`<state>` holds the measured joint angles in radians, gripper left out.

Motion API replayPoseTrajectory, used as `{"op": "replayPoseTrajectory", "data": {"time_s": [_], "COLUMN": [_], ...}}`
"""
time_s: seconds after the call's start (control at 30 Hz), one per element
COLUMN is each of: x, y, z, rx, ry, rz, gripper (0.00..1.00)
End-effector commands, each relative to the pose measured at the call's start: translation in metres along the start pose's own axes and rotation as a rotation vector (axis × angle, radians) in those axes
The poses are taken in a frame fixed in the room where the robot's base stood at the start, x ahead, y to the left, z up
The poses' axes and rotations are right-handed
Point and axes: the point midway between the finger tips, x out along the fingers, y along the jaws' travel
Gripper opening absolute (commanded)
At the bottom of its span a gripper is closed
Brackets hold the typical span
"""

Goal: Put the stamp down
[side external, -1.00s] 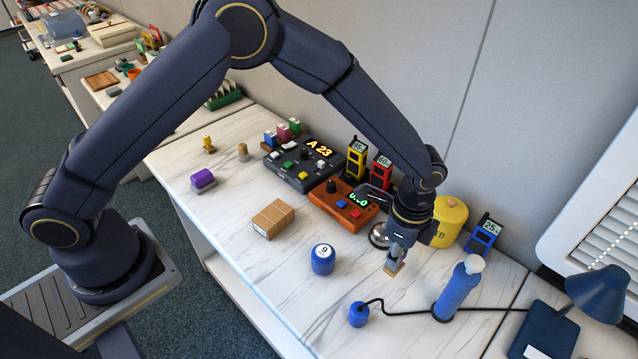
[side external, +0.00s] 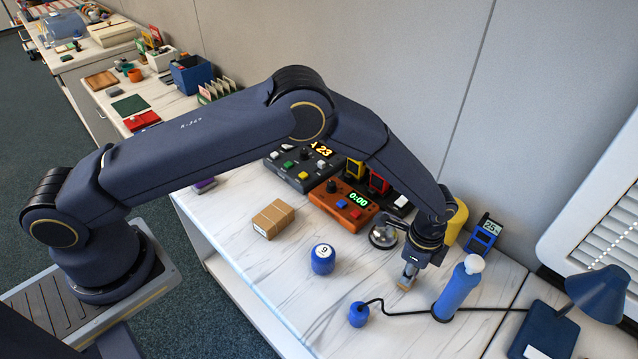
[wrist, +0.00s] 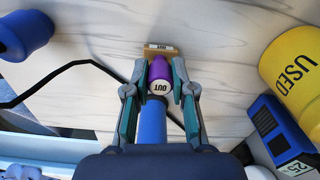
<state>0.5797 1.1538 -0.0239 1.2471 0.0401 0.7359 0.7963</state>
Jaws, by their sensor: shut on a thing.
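The stamp has a purple handle marked OUT (wrist: 159,72) and a small wooden base, also labelled OUT. In the wrist view my gripper (wrist: 160,80) is shut on the handle, one finger on each side. In the side view my gripper (side external: 411,268) points down near the front right of the white marbled table, and the stamp's wooden base (side external: 404,284) shows below the fingers. The stamp looks upright and close to the tabletop. I cannot tell whether its base touches the table.
A blue bottle (side external: 457,290) stands close to the right of the stamp. A black cable runs past it from a blue knob-like piece (side external: 358,315). A blue jar marked 9 (side external: 323,258) and a cardboard box (side external: 273,219) stand to the left. A yellow USED container (wrist: 296,70) is nearby.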

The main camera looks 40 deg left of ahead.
Motion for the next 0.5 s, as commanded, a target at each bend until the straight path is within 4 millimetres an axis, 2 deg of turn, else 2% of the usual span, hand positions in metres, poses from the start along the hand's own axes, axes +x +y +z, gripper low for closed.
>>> {"op": "replayPoseTrajectory", "data": {"time_s": [0.03,0.07,0.2,0.3,0.5], "x": [0.0021,0.0025,0.002,0.0019,0.0018], "y": [0.0001,0.0001,0.0001,0.0001,0.0001], "z": [0.0002,0.0002,0.0002,0.0002,0.0001], "rx": [0.0,0.0,0.0,0.0,0.0], "ry": [-0.001,-0.001,0.0,0.0,0.0], "rz": [0.001,0.001,0.0,0.0,0.0], "gripper": [0.0,0.25,0.4,0.49,0.49]}}
